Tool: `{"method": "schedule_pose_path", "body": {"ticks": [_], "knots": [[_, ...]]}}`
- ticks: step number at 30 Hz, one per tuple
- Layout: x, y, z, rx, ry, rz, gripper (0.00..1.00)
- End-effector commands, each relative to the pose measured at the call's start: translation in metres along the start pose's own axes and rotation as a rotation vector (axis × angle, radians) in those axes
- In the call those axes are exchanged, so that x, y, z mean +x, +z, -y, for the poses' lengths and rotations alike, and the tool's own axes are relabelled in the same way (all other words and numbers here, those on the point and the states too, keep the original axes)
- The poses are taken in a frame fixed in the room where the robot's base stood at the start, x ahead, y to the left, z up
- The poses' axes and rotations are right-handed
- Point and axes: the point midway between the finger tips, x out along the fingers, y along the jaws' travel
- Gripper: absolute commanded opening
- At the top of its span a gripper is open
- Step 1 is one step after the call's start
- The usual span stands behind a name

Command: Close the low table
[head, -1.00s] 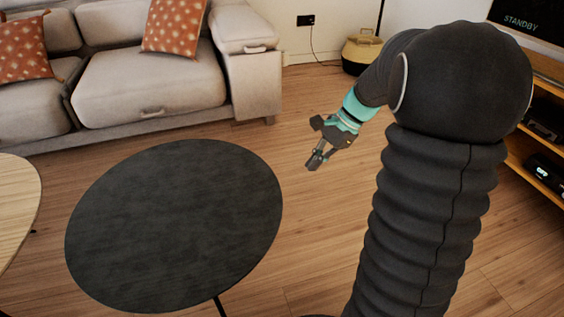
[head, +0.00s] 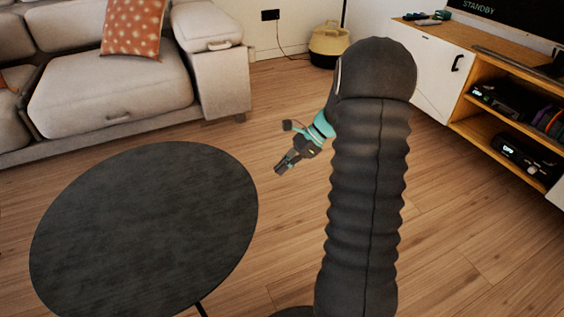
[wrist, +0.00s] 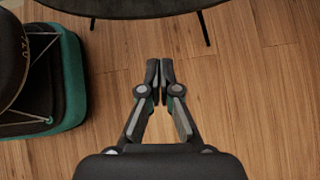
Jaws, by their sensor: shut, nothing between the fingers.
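A low wooden cabinet (head: 488,127) stands along the right wall in the head view. It has open shelves and a white door (head: 431,68) with a black handle (head: 457,63) at its left end. Another white panel edge (head: 558,191) shows at the right picture border. I cannot tell how far either panel stands open. My gripper (head: 280,170) is shut and empty, over the floor between the round dark table and the cabinet, well apart from the door. In the wrist view its fingers (wrist: 159,75) are together above bare floor.
A round dark table (head: 140,225) stands left of my arm; its edge and leg show in the wrist view (wrist: 130,8). A grey sofa (head: 115,85) is behind it. A basket (head: 328,45) stands by the back wall. The floor before the cabinet is clear.

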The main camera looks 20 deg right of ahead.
Motion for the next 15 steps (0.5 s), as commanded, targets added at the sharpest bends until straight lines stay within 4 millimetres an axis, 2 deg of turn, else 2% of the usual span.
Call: {"method": "schedule_pose_path", "body": {"ticks": [1, 5, 9, 15], "knots": [[0.013, 0.0, -0.001, -0.001, 0.004, 0.0, 0.0], [0.035, 0.001, -0.001, -0.003, 0.004, 0.0, 0.0], [0.047, 0.017, -0.001, -0.004, 0.002, -0.001, 0.0], [0.056, 0.027, -0.001, -0.002, 0.001, -0.001, 0.0]]}}
